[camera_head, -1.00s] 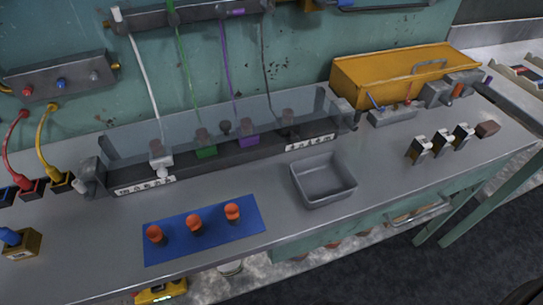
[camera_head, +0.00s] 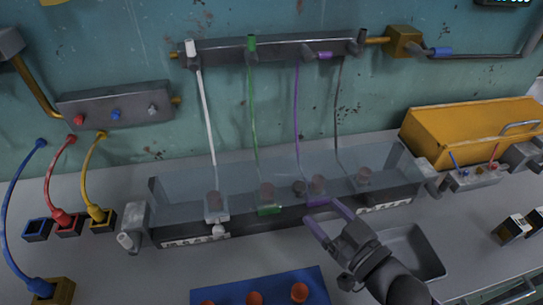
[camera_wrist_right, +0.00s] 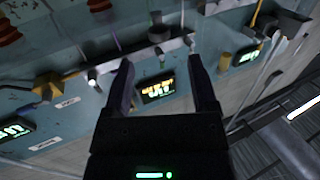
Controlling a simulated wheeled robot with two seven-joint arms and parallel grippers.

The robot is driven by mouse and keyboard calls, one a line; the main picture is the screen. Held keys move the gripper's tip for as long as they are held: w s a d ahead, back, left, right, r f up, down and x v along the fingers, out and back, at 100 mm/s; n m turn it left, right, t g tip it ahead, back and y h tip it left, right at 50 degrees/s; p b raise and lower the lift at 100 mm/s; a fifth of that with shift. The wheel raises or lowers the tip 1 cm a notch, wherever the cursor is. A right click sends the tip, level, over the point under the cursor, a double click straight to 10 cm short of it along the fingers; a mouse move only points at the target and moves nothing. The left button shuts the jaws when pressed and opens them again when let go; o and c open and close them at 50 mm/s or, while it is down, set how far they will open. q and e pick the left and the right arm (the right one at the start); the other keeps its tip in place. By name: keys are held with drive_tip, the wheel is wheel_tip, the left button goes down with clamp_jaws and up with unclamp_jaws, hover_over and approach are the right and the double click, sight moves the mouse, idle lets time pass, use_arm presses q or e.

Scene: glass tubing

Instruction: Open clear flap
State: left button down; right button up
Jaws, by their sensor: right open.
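The clear flap (camera_head: 240,190) is a long transparent panel over a dark trough (camera_head: 260,224) in the head view. It is down, and coloured blocks show through it. My right gripper (camera_head: 311,212) is open and empty at the flap's front edge, right of the middle, near the purple block. I cannot tell whether it touches the flap. In the right wrist view the two fingers of the gripper (camera_wrist_right: 160,62) are spread, with the wall and lit displays beyond. My left gripper is not in view.
A grey tray (camera_head: 428,252) lies beside my right arm. A blue mat (camera_head: 232,291) with orange-topped pieces is in front. White, green, purple and dark tubes hang from a wall rail (camera_head: 275,50) behind the flap. A yellow bin (camera_head: 450,130) stands at right.

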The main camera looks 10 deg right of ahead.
sight(304, 191)
drive_tip(key=x, duration=0.3)
drive_tip(key=b+x, duration=0.1)
drive_tip(key=x, duration=0.4)
drive_tip(key=shift+w+a+r+b, duration=0.1)
drive_tip(key=shift+w+r+b, duration=0.2)
drive_tip(key=shift+w+b, duration=0.1)
drive_tip(key=shift+w+a, duration=0.25)
drive_tip(key=shift+w, duration=0.2)
drive_tip(key=shift+r, duration=0.1)
clamp_jaws()
idle(0.4)
